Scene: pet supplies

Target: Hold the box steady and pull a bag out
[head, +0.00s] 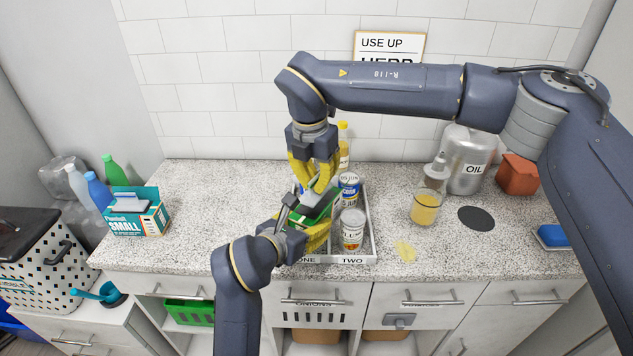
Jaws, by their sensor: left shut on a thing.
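A green box (315,203) with a pale upper face sits tilted over the left side of a two-part tray (372,240) labelled ONE and TWO. My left gripper (305,225) comes up from below and is shut on the green box. My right gripper (316,180) points down from above, its yellow fingers close over the box's top. Whether its fingertips touch the box or grip anything is hidden. No bag shows clearly. A teal and white box (127,216) marked SMALL stands apart on the left of the counter.
Cans (352,229) stand in the tray's right part, and a yellow bottle (344,143) is behind. A yellow jar (425,208), a steel OIL canister (468,160) and a terracotta pot (517,174) stand right. Bottles (98,192) crowd the left. The counter's front left is clear.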

